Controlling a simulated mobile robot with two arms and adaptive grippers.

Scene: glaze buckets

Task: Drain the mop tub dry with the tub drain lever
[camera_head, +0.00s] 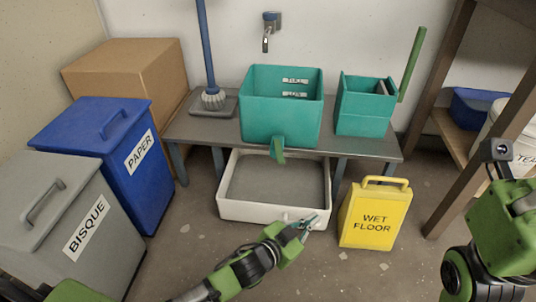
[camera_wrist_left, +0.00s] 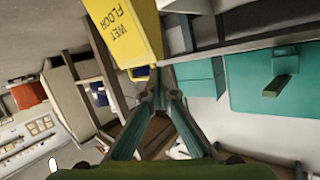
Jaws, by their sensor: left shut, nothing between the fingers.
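The teal mop tub (camera_head: 262,116) stands on the grey bench, with white labels on its inner back wall. I cannot make out any water in it. The green drain lever (camera_head: 278,152) sticks out low at the tub's front, above a white basin (camera_head: 245,209) on the floor. In the left wrist view the tub (camera_wrist_left: 265,108) and lever (camera_wrist_left: 277,86) show at the right. My left gripper (camera_head: 311,222) is shut and empty at the basin's front rim, below and right of the lever. Its fingers (camera_wrist_left: 157,84) also show in the wrist view. My right arm is at the right edge; its jaws are unclear.
A yellow wet floor sign (camera_head: 374,216) stands right of the basin. A smaller teal bucket (camera_head: 363,110) and a mop (camera_head: 208,60) flank the tub on the bench (camera_head: 185,128). Blue (camera_head: 100,130) and grey (camera_head: 60,215) bins stand left. A tap (camera_head: 269,30) is above.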

